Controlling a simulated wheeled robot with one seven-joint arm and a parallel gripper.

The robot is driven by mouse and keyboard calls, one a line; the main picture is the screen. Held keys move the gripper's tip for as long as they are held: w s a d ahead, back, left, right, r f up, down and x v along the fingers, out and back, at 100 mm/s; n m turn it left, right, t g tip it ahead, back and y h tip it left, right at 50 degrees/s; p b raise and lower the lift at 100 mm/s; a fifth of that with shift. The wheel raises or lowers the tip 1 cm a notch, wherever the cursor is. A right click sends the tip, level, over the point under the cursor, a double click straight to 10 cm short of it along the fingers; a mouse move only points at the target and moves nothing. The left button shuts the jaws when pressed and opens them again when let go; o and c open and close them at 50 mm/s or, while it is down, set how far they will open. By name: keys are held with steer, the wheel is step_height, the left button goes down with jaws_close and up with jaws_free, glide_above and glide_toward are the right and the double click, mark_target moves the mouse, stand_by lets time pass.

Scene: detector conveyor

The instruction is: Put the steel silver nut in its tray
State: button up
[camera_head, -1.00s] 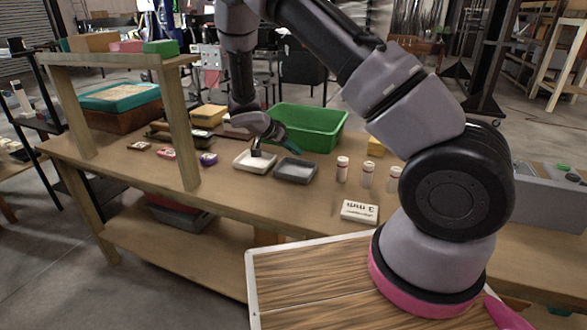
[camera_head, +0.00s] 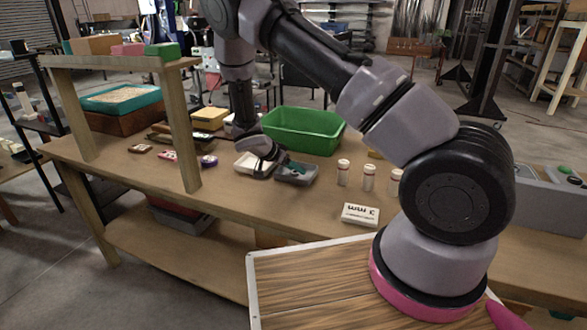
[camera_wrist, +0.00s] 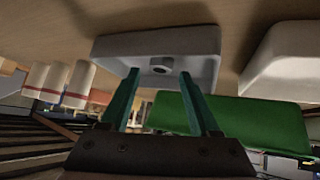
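The grey tray (camera_head: 290,180) stands on the workbench, right of a white tray (camera_head: 243,167). In the wrist view the grey tray (camera_wrist: 205,42) is straight ahead of my gripper. A small grey nut (camera_wrist: 159,69) with a dark hole shows at the grey tray, between and just beyond my fingertips. Whether it rests on the tray floor is hard to tell. My gripper (camera_wrist: 159,75) is open, its two teal fingers apart with a gap on each side of the nut. In the head view my gripper (camera_head: 294,167) is low over the grey tray, and the nut cannot be made out.
Several white-capped bottles (camera_head: 343,172) stand right of the grey tray. A green bin (camera_head: 310,128) is behind it. A white label block (camera_head: 360,214) lies near the front edge. A wooden shelf post (camera_head: 185,140) rises on the left. The bench between the trays and front edge is clear.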

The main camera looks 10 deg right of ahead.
steer(key=shift+a+r, duration=0.1)
steer(key=v, duration=1.2)
steer(key=s+d+r+n+g+y, duration=0.1)
steer(key=s+d+r+y, duration=0.35)
steer(key=r, duration=0.65)
steer(key=s+d+r+n+g+y, duration=0.1)
steer(key=s+d+r+y, duration=0.1)
steer(key=s+d+r, duration=0.65)
steer(key=s+d+r+n+t+y, duration=0.1)
steer(key=s+r+n+t+y, duration=0.2)
steer(key=s+r, duration=1)
steer(key=shift+d+r+n+t, duration=0.3)
steer(key=shift+r+n+t, duration=0.55)
steer(key=shift+t, duration=0.25)
steer(key=shift+y, duration=0.25)
